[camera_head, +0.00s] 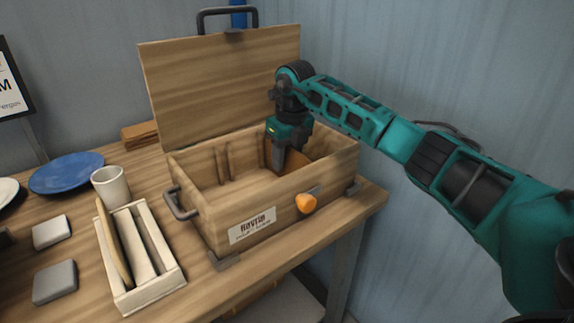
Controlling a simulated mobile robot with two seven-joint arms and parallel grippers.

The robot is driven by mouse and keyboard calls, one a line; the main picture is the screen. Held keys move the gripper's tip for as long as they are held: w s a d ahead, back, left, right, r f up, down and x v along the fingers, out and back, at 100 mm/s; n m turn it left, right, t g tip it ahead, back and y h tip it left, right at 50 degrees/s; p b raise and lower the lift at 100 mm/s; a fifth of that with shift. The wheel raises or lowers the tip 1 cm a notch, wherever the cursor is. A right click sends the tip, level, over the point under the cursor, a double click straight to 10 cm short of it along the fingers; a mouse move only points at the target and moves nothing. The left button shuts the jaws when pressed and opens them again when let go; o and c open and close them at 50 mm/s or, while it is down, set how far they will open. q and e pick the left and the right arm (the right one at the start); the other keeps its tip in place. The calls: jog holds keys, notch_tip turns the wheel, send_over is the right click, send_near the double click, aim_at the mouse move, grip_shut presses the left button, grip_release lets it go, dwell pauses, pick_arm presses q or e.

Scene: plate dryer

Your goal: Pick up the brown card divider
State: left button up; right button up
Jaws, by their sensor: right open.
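The brown card divider (296,160) stands inside the open wooden box (245,213), toward its right end. It shows as an orange-brown panel, and my gripper hides much of it. My right gripper (289,162) reaches down into the box with its fingers pointing downward at the divider. It is open. I cannot tell whether the fingers touch the divider or straddle it. My left gripper is not in view.
The box lid (222,85) stands open at the back. An orange knob (306,203) sticks out at the front. A white rack (157,285) holds a tan plate (113,245). A cup (110,190), a blue plate (66,173) and grey blocks (54,283) lie left.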

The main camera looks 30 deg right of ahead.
jog(key=shift+c, duration=0.3)
grip_shut()
jog(key=shift+r, duration=0.1)
